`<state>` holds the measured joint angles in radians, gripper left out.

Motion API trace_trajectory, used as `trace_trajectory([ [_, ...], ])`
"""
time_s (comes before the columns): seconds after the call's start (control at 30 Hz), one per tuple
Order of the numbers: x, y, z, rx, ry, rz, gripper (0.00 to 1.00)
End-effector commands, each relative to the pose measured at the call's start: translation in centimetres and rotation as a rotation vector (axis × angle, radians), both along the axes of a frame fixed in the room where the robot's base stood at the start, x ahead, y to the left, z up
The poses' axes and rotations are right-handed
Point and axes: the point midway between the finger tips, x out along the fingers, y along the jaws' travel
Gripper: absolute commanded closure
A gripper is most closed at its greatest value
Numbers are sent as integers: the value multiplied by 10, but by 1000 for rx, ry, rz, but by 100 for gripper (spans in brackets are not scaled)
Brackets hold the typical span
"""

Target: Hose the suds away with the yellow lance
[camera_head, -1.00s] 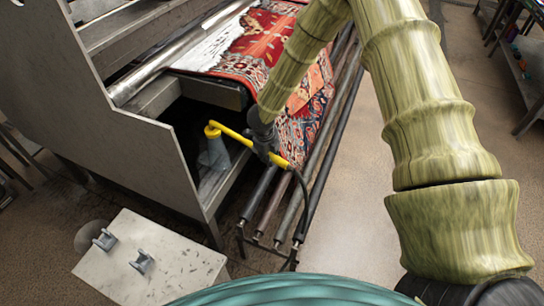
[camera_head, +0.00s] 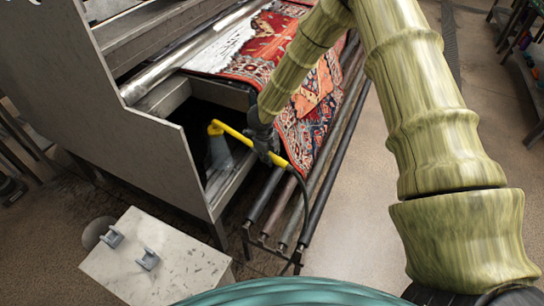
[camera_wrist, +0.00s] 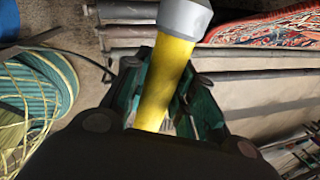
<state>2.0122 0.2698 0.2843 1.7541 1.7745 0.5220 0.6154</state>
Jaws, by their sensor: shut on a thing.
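The yellow lance (camera_head: 236,138) lies across the head view, with its bent head at the left end and a dark hose from its right end. My gripper (camera_head: 266,150) is shut on its shaft. In the wrist view the lance (camera_wrist: 165,80) runs up between my fingers to a grey end piece. A pale grey cone (camera_head: 219,156) shows under the lance head; I cannot tell if it is spray. White suds (camera_head: 222,48) cover the far left part of the red patterned rug (camera_head: 262,48). The lance head is in front of the rug's near edge, apart from the suds.
A grey metal machine frame (camera_head: 130,150) stands left of the rug, with a steel roller along it. Dark rollers (camera_head: 325,180) run along the right side. A pale box with grey clips (camera_head: 160,260) stands at the front left.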

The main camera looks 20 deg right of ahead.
Motion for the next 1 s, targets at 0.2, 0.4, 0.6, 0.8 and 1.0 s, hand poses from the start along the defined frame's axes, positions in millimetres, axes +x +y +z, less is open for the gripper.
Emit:
trace_trajectory([
  [0.2, 6, 5, 1, 1, -1, -1, 100],
  [0.4, 10, 10, 1, 0, -1, 0, 100],
  [0.6, 15, 14, 1, 1, -2, 0, 100],
  [0.8, 19, 18, 1, 1, -2, 0, 100],
  [1.0, 23, 23, 1, 0, -1, 0, 100],
])
